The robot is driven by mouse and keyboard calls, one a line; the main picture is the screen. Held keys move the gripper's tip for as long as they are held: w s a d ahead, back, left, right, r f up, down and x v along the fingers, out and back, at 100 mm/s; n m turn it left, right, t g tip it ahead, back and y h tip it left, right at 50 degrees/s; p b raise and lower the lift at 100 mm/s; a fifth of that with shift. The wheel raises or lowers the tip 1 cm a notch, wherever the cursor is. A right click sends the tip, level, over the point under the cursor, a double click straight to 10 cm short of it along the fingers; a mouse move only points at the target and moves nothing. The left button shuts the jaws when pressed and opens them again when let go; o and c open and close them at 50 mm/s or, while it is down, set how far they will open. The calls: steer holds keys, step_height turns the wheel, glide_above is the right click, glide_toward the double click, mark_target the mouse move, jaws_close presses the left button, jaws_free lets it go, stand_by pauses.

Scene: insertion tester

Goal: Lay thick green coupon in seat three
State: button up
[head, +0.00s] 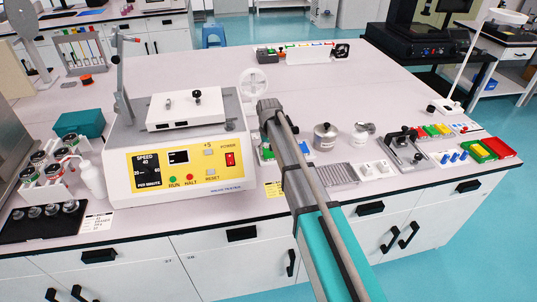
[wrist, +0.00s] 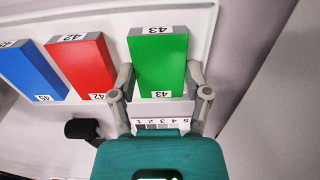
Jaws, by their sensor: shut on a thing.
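The green coupon (wrist: 160,62), a block marked 43 on its end labels, is between the two fingers of my gripper (wrist: 160,82) in the wrist view. The fingers press on its left and right sides. It lies over a white tray (wrist: 215,22); I cannot tell whether it still touches it. A red coupon (wrist: 82,66) marked 42 and a blue coupon (wrist: 32,70) marked 45 lie to its left, apart from it. A strip with numbers 1 to 5 (wrist: 160,126) shows below the green coupon. In the head view my arm hides the gripper and most of this spot.
The tester (head: 180,150) with its yellow panel stands left of my arm. A pot (head: 325,136), a ribbed grey plate (head: 338,173) and a black clamp fixture (head: 404,147) stand to the right. A black knob (wrist: 82,129) sits near the coupons.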

mark_target(268, 152)
stand_by(0.3)
steer(key=shift+r+p, duration=3)
steer(key=shift+p, duration=0.05)
step_height(268, 152, up, 19)
steer(key=p, duration=1.9)
steer(key=shift+r, duration=0.2)
